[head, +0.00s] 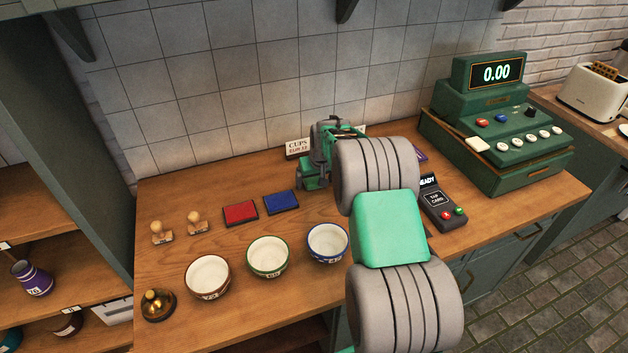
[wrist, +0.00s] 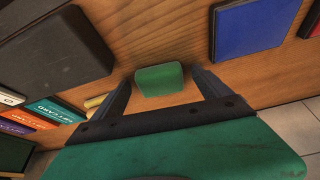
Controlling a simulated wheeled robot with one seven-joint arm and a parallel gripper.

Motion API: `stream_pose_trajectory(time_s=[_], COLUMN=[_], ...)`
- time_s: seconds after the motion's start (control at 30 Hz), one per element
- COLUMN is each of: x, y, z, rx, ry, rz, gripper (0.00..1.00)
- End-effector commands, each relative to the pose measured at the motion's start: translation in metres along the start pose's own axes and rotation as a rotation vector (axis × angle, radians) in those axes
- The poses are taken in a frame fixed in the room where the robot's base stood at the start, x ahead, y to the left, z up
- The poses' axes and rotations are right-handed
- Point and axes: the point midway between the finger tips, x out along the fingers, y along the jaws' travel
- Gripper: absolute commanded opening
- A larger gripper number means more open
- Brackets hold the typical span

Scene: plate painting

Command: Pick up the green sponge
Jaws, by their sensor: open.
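The green sponge (wrist: 160,80) lies on the wooden counter, in the middle of the wrist view. My gripper (wrist: 161,86) is open, with one finger to the left and one to the right of the sponge in that view. Nothing is held. Whether the fingers are level with the sponge or still above it is hard to tell. In the head view my gripper (head: 312,180) is over the back of the counter, and my arm and gripper hide the sponge there.
A blue ink pad (head: 281,201) and a red one (head: 240,212) lie left of my gripper. A card reader (head: 441,207) and green till (head: 500,140) are to the right. A cups sign (head: 298,147) stands behind.

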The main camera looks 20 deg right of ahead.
Motion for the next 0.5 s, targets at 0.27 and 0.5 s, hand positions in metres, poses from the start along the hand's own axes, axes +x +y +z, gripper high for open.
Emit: stream_pose_trajectory(time_s=[0.27,0.5], x=[-0.0002,-0.0004], y=[0.0002,0.0003], z=[0.0003,0.0003], rx=[0.0,0.0], ry=[0.0,-0.001], rz=[0.0,0.0], gripper=[0.73,0.53])
